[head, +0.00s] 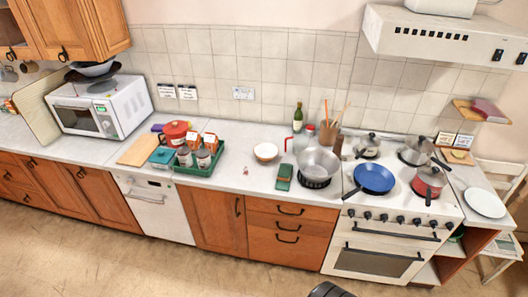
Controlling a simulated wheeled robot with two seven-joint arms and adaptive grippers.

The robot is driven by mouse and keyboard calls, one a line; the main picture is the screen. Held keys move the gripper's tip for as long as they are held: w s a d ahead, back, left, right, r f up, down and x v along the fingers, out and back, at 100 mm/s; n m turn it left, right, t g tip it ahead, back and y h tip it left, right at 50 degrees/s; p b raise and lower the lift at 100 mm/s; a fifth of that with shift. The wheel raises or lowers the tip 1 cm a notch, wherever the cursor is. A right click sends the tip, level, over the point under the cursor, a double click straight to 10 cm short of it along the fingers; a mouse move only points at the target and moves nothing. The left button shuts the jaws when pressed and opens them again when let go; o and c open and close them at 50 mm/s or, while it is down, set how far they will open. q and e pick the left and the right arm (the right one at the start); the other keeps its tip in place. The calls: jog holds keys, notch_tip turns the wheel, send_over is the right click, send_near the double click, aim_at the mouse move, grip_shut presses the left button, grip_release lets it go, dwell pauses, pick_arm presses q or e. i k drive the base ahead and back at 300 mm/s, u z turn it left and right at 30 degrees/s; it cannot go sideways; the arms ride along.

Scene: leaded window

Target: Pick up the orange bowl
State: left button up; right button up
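A small round bowl (265,152) stands upright on the white counter, in the middle of the head view. Its inside looks cream white and its outer wall tan to pale orange. It is the nearest match to an orange bowl that I can see. It looks empty, and nothing touches it. A dark rounded part of my own body shows at the bottom edge, far below the counter. I cannot make out fingers on it. Neither gripper shows clearly, and nothing is held in view.
Left of the bowl is a green tray (213,172) with jars; a red pot (175,132) stands behind it. To the right are a metal pan (318,163), a green bottle (297,115) and the stove with a blue pan (375,178). The counter in front of the bowl is mostly clear.

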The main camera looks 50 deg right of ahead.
aim_at(266, 152)
jog(key=z, duration=0.4)
jog(key=i, duration=0.65)
jog(key=z, duration=1.2)
jog(key=i, duration=0.5)
jog(key=z, duration=0.55)
